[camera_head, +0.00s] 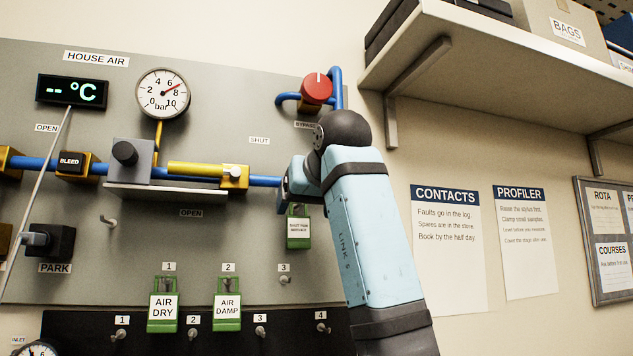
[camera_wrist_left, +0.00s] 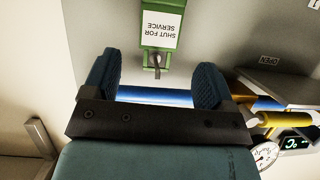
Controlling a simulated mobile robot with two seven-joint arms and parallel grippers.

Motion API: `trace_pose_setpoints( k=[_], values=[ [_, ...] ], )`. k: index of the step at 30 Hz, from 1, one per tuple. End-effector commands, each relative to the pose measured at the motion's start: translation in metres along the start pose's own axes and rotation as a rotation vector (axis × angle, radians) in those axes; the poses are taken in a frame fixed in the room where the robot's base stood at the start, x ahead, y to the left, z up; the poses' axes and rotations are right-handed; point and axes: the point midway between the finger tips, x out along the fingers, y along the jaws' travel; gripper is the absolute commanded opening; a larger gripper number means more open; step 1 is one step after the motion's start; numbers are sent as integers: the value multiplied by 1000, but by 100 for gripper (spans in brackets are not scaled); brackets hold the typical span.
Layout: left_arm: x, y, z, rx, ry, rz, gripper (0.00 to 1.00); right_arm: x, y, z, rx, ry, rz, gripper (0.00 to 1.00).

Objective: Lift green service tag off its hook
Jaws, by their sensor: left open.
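The green service tag (camera_head: 298,230) hangs on the grey panel below the blue pipe in the head view, partly behind my left arm. In the left wrist view, which is upside down, the tag (camera_wrist_left: 161,28) reads SHUT FOR SERVICE and hangs from a small metal hook (camera_wrist_left: 157,62). My left gripper (camera_wrist_left: 157,72) is open, its two blue padded fingers either side of the hook in the picture, with nothing between them touching visibly. The distance from fingertips to tag is hard to tell. In the head view my left gripper (camera_head: 293,184) is mostly hidden by its own wrist.
Two other green tags, AIR DRY (camera_head: 162,307) and AIR DAMP (camera_head: 227,306), hang lower on the panel. A blue pipe (camera_head: 265,181) with a yellow valve handle (camera_head: 197,169) runs beside the gripper. A red knob (camera_head: 316,90) is above. A wall shelf (camera_head: 480,75) is at upper right.

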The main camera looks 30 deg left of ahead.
Motion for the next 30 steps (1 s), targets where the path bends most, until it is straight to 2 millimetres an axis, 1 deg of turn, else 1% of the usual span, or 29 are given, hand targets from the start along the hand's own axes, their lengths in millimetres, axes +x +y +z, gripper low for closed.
trace_pose_setpoints(
  k=[3, 6, 9, 14, 21, 23, 24, 28, 29, 30],
  values=[
    [20, 0, -1, 0, -1, -1, 79, -2, 1, -2, -2, -2, 1, 40],
    [34, 0, -1, 0, -1, 0, 79, -3, 2, -3, -3, -2, 2, 40],
    [43, 0, -1, 0, 0, 0, 79, -3, 3, -4, -4, -2, 4, 40],
    [49, 0, 0, 0, 1, 0, 79, -4, 4, -6, -4, 1, 5, 40],
    [50, 0, 0, 0, 1, 0, 79, -4, 4, -9, -5, 7, 5, 40],
    [50, 0, 0, 0, 1, 0, 65, -4, 4, -9, -4, 7, 5, 40],
    [50, 0, 0, 0, 1, 0, 56, -4, 3, -9, -4, 7, 4, 40],
    [50, 0, 0, 0, 1, 0, 26, -4, 3, -9, -5, 6, 4, 40],
    [50, 0, 0, 0, 1, 0, 26, -4, 3, -9, -4, 6, 4, 40],
    [50, 0, 0, 0, 1, 0, 46, -4, 3, -9, -4, 6, 4, 40]
  ],
)
